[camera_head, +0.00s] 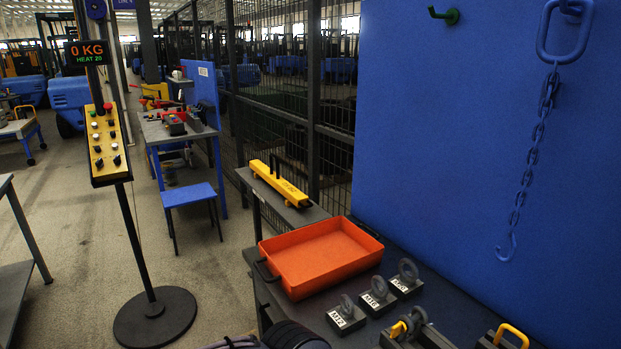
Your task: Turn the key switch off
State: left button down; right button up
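A yellow control panel (105,148) in a dark housing stands upright on a pole at the left of the head view. It carries a red mushroom button (107,107), small light-coloured buttons or lamps, and several dark knobs, such as one at the lower right (117,160). Which of these is the key switch, and how it is turned, is too small to tell. Neither gripper shows clearly, and nothing touches the panel.
The pole rises from a round black base (155,318). A blue stool (189,194) stands behind. A chain (530,150) hangs before a blue board. Floor around the base is clear.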

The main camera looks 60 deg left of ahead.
aim_at(99, 164)
jog(key=j+u, duration=0.35)
jog(key=u, duration=0.15)
jog(key=j+u, duration=0.45)
jog(key=i+j+u, duration=0.1)
jog(key=j+u, duration=0.2)
jog(key=u, duration=0.2)
jog(key=i+j+u, duration=0.15)
jog(key=j+u, duration=0.15)
jog(key=u, duration=0.2)
jog(key=i+j+u, duration=0.2)
jog(key=u, duration=0.25)
jog(key=i+j+u, duration=0.15)
jog(key=u, duration=0.35)
jog(key=i+l+u, duration=0.1)
jog(key=i+u, duration=0.25)
jog(key=i, duration=0.35)
